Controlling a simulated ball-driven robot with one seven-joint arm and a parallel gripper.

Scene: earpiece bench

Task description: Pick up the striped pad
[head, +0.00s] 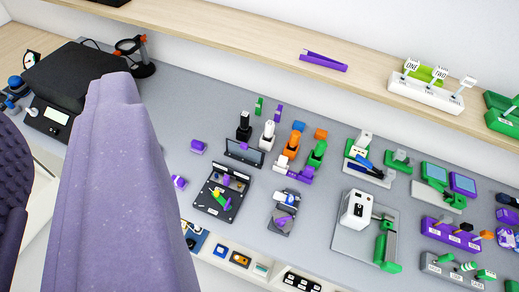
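I cannot pick out the striped pad with certainty; the items on the bench are small in the head view. A dark tray (238,211) holds small yellow, green and purple parts. A grey stand (276,222) right of it carries white, blue and purple parts. A grey holder (437,266) at the lower right carries green and white pieces, some of which look banded. My gripper's fingertips do not show. A large purple speckled form, which looks like part of my own arm, fills the left foreground and hides part of the bench.
The grey bench (330,226) has clear patches between groups of small devices. A wooden shelf (225,25) runs along the back with a purple clip (323,62) and a labelled white rack (425,91). A black box (78,75) stands at the left. A white machine (357,209) stands right of centre.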

